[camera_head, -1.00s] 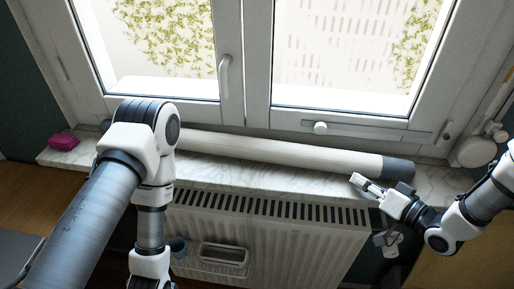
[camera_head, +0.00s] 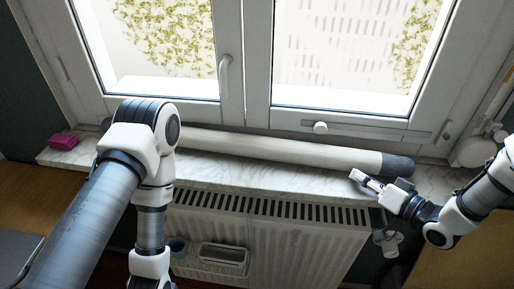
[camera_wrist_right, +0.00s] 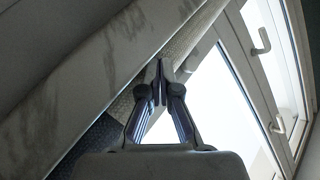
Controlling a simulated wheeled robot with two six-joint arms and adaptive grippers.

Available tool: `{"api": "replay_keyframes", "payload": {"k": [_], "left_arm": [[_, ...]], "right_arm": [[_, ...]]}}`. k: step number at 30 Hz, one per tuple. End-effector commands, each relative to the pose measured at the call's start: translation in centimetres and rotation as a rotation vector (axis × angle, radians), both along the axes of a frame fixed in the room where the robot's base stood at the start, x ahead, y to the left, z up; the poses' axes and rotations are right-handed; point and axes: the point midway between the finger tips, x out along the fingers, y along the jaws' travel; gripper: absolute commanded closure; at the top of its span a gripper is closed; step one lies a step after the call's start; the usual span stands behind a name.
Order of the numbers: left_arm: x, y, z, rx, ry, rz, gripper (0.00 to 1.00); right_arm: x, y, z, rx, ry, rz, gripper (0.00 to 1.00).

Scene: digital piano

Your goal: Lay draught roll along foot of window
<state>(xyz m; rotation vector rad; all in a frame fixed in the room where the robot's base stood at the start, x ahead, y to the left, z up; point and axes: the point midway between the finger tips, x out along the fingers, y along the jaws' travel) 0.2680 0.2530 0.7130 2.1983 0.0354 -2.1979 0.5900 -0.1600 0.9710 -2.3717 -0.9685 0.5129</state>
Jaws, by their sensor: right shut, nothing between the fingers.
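The draught roll (camera_head: 290,149) is a long cream fabric tube with a dark grey right end. It lies on the marble sill (camera_head: 240,178) close along the foot of the window (camera_head: 250,60); I cannot tell whether it touches the frame all along. My left arm hides most of its left end. My right gripper (camera_head: 357,178) is shut and empty, just in front of the roll near its dark end. In the right wrist view, the closed fingers (camera_wrist_right: 160,84) point along the pale fabric of the roll (camera_wrist_right: 185,42). My left gripper is out of view below the picture.
A pink object (camera_head: 63,141) sits on the sill's left end. A white radiator (camera_head: 290,240) stands below the sill. A round white fitting (camera_head: 474,151) is on the wall at right. The sill's front strip is bare.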

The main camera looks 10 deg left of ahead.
Motion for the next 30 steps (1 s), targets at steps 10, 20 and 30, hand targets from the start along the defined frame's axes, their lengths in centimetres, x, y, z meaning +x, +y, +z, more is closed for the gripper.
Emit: {"api": "replay_keyframes", "payload": {"k": [10,20,30], "left_arm": [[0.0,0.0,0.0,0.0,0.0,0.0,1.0],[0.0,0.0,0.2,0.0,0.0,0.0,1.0],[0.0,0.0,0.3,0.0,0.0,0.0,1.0]], "right_arm": [[0.5,0.0,0.0,0.0,-0.001,0.0,1.0],[-0.5,0.0,0.1,0.001,0.0,-0.001,1.0],[-1.5,-0.1,0.0,0.001,-0.001,0.0,1.0]]}}
